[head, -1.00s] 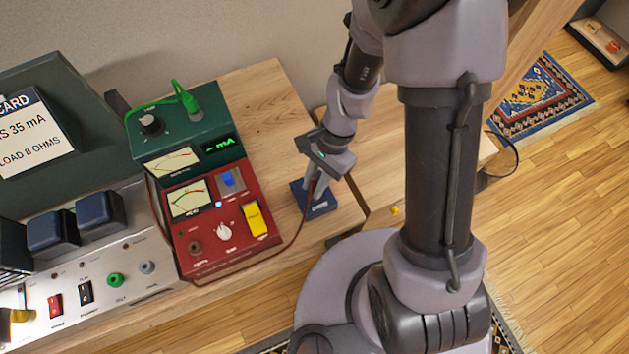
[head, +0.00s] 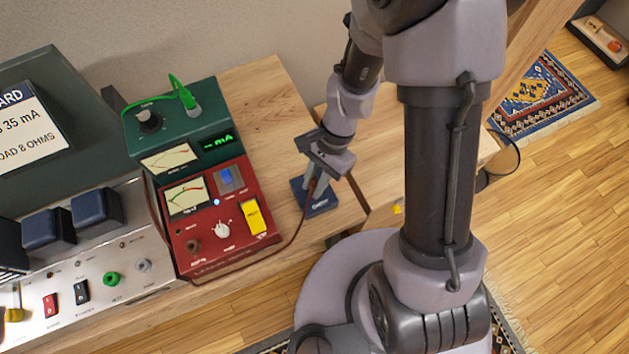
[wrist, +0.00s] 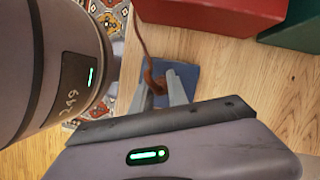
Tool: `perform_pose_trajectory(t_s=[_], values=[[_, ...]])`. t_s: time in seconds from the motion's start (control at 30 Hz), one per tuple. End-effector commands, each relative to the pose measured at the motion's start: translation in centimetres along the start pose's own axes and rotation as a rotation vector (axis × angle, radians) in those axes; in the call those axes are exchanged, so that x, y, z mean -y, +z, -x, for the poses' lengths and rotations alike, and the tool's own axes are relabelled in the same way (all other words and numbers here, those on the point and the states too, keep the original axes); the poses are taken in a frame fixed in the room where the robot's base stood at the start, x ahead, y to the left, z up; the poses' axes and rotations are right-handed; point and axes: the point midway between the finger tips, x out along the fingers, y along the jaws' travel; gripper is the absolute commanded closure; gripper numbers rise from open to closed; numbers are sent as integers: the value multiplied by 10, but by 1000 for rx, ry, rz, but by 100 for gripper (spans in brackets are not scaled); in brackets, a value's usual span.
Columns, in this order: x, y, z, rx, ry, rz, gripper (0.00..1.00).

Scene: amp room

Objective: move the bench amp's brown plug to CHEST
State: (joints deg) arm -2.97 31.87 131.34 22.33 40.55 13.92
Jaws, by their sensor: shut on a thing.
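The brown plug (wrist: 156,80) is between the fingers of my gripper (wrist: 158,88) in the wrist view. My gripper (head: 318,190) is shut on it, low over a small blue block (head: 316,203) on the wooden bench. The block also shows in the wrist view (wrist: 188,73). I cannot tell whether the plug touches the block or sits in it. A thin brown cable (head: 299,232) runs from the plug toward the red meter unit (head: 238,243). The block's label is too small to read. No marking that reads CHEST is legible.
A green meter unit (head: 185,129) with a green cable stands behind the red one. Left is a silver-fronted amp (head: 70,270) with a card (head: 30,125). Bare bench wood (head: 262,105) lies behind the block. A small yellow item (head: 397,208) lies to the right.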

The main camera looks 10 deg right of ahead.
Motion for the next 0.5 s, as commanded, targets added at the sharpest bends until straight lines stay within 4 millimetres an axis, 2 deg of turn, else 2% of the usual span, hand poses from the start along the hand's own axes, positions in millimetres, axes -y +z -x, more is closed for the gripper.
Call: perform_pose_trajectory(t_s=[0.13, 0.17, 0.23, 0.3, 0.5], values=[[0, -1, -3, 0, 0, 0, 100], [0, -1, -2, 0, 0, 0, 79], [0, -1, -2, 0, 0, 0, 65], [0, -1, -2, 0, 0, 0, 55], [0, -1, -2, 0, 0, 0, 55]])
